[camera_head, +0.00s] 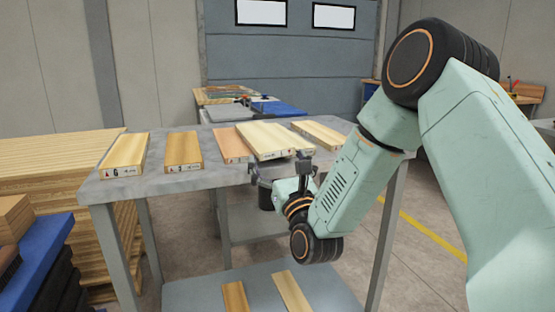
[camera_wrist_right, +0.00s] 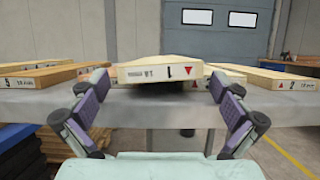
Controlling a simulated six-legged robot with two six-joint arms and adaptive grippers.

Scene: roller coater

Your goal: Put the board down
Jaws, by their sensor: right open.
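A pale wooden board (camera_head: 266,136) lies near the middle of the grey table (camera_head: 205,179), its near end facing me. My right gripper (camera_head: 280,172) is at the table's front edge, in front of this board. Its two fingers stand apart in the right wrist view (camera_wrist_right: 158,88), one on each side of the board's end, with visible gaps. My left gripper is out of view.
Other boards lie on the table: one marked 6 (camera_head: 126,153), one beside it (camera_head: 184,150), a reddish one (camera_head: 232,143) close left, and one at right (camera_head: 318,134). Two boards lie on the lower shelf (camera_head: 262,290). Stacked wood (camera_head: 60,160) stands left.

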